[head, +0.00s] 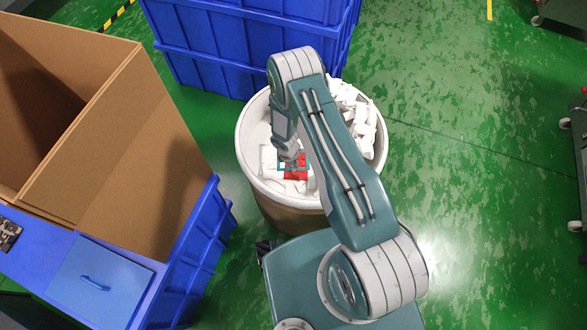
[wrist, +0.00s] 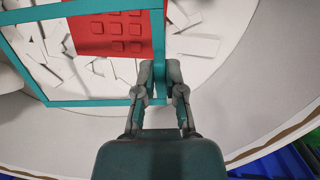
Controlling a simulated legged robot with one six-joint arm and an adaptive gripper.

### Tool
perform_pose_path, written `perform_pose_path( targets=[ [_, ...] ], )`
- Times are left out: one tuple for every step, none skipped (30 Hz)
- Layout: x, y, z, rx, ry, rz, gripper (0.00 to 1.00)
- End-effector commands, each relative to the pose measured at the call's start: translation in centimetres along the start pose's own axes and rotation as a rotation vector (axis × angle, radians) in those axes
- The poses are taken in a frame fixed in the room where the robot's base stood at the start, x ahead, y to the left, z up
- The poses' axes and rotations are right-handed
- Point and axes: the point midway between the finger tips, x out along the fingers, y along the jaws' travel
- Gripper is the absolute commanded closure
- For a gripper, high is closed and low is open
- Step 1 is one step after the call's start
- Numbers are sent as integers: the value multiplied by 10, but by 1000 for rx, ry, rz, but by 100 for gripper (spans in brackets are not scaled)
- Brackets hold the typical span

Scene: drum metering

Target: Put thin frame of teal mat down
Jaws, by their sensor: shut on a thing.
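The thin teal frame (wrist: 90,102) is an open rectangle of narrow bars. My gripper (wrist: 159,80) is shut on its right bar, close to the lower right corner in the wrist view. The frame is over the inside of the white drum (wrist: 235,95); whether it touches the contents I cannot tell. In the head view my gripper (head: 291,158) reaches down into the drum (head: 246,150), and only part of the frame (head: 306,161) shows there. A red piece with raised squares (wrist: 110,35) shows through the frame.
White pieces (head: 360,120) lie in the drum, heaped at its right side. Blue crates (head: 215,50) stand behind it. The green floor at right is mostly clear.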

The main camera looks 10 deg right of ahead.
Motion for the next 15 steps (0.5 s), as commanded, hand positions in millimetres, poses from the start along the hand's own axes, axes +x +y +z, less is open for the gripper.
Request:
perform_pose_path(
  targets=[
    [8, -1, -1, 1, 0, -1, 100],
    [11, -1, -2, 1, 0, -1, 100],
    [13, 0, -2, 1, 0, 0, 100],
    [15, 0, -2, 1, 0, 0, 100],
    [18, 0, -3, 1, 0, 0, 100],
    [23, 0, -3, 1, -1, -1, 100],
    [28, 0, -4, 1, -1, -1, 100],
    [32, -1, -5, 0, -1, -1, 100],
    [39, -1, -6, 0, -1, -1, 100],
    [43, 0, -6, 1, -1, -1, 100],
    [47, -1, -7, 1, -1, -2, 100],
    [51, 0, -8, 1, 0, 0, 100],
    [54, 0, -8, 2, 0, 0, 100],
    [55, 0, -8, 2, 0, -1, 100],
    [57, 0, -8, 2, 0, 0, 100]
  ],
)
